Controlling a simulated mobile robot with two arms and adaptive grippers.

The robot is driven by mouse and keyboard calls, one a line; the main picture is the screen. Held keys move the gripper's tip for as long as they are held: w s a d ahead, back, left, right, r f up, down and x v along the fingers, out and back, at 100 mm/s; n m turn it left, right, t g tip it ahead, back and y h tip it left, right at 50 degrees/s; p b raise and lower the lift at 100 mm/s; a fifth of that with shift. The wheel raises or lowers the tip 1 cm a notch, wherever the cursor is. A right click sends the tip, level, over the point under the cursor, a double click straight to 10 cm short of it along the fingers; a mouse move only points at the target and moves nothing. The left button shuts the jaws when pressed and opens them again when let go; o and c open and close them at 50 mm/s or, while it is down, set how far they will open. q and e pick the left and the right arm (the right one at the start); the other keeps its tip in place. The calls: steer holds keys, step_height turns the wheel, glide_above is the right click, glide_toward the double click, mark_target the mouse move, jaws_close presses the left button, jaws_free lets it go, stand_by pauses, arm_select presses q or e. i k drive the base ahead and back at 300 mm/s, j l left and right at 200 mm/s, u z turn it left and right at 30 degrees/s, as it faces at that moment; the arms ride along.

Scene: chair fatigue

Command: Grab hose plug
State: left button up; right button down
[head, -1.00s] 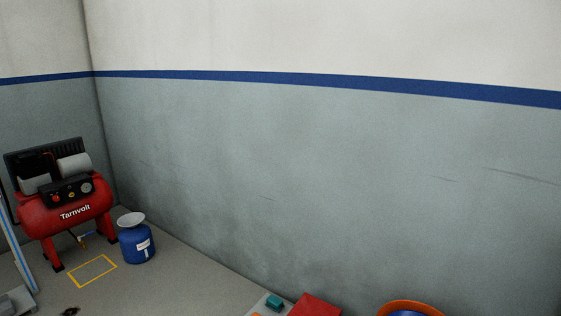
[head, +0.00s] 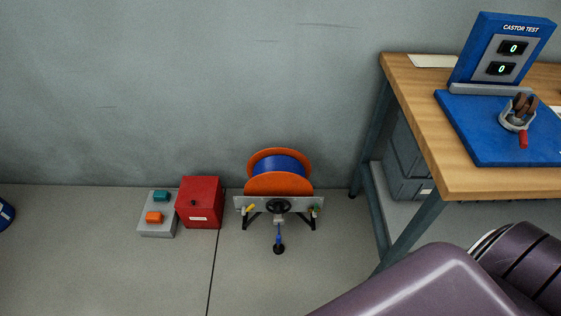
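In the head view a hose reel with orange flanges and a blue hose wound on it (head: 277,167) stands on the floor near the wall, in the middle. A grey panel with a dark handwheel is on its front. A short blue hose end with a dark tip, which looks like the hose plug (head: 278,246), hangs below the panel close to the floor. Neither gripper is in view. A purple-grey arm link of mine fills the lower right corner.
A red box (head: 199,201) and a grey pad with teal and orange blocks (head: 157,228) lie left of the reel. A wooden workbench (head: 455,181) with a blue castor test stand (head: 505,120) is at the right. Floor in front of the reel is clear.

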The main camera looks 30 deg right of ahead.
mark_target(278, 248)
steer(key=z, duration=0.8)
steer(key=j, duration=0.2)
